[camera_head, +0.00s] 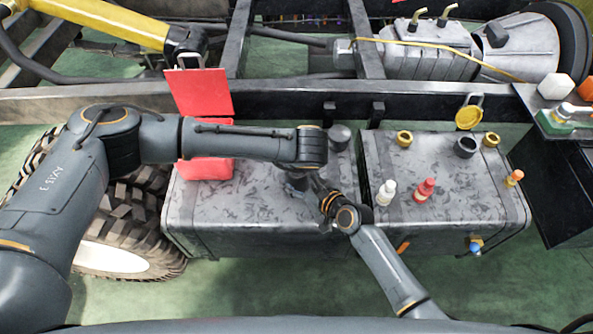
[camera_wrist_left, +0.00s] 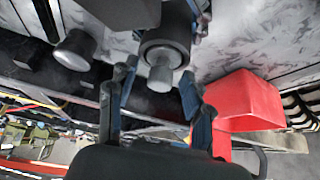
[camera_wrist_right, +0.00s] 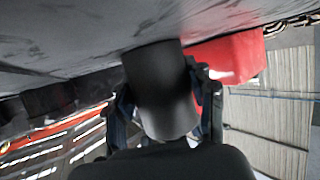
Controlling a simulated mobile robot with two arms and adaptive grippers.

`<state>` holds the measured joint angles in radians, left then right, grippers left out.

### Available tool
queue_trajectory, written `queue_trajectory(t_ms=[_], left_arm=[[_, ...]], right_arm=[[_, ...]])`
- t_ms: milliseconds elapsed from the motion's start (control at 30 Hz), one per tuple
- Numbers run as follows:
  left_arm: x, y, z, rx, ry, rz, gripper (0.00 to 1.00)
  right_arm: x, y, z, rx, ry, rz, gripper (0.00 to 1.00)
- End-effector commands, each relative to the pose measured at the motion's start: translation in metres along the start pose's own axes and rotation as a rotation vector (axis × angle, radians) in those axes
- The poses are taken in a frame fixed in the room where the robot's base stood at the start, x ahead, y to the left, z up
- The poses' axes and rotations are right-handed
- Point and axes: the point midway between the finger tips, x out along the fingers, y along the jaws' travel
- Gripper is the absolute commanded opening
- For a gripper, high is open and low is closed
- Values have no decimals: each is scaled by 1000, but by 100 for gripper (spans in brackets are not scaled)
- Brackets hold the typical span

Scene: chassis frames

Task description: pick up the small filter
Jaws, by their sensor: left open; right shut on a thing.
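A dark grey cylinder, which looks like the small filter (camera_wrist_right: 160,85), sits between the fingers of my right gripper (camera_wrist_right: 167,92) in the right wrist view. My right gripper is shut on it. In the head view my right gripper (camera_head: 322,192) is over the left tank, and the filter is mostly hidden by the arms. My left gripper (camera_wrist_left: 155,84) is open. In the left wrist view a dark cylinder with a narrower end (camera_wrist_left: 164,52), probably the same filter, shows between its spread fingers. I cannot tell whether they touch it.
A dark round cap (camera_head: 340,136) stands on the left tank (camera_head: 235,215). A red box (camera_head: 207,170) with a raised lid is at that tank's left end. The right tank (camera_head: 465,200) carries a white bottle (camera_head: 386,192), a red bottle (camera_head: 424,190) and brass fittings. A chassis rail runs behind.

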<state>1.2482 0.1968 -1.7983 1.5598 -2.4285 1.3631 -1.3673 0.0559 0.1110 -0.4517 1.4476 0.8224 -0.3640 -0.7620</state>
Motion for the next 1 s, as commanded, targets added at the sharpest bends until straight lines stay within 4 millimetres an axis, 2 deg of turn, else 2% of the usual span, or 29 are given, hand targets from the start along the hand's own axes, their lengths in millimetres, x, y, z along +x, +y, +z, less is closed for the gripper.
queue_trajectory(t_ms=[67,300,667,767,1000], left_arm=[[0,0,0,0,0,0,50],[0,0,0,0,0,0,1],[-2,0,-1,0,-1,0,0],[-11,1,-8,-1,3,2,0],[-53,1,-32,-1,4,3,0]], right_arm=[[0,0,1,1,-2,0,15],[0,0,1,1,-2,-1,15],[0,0,1,2,-1,-1,15],[0,0,1,2,-1,-1,15],[0,0,1,1,-2,-1,15]])
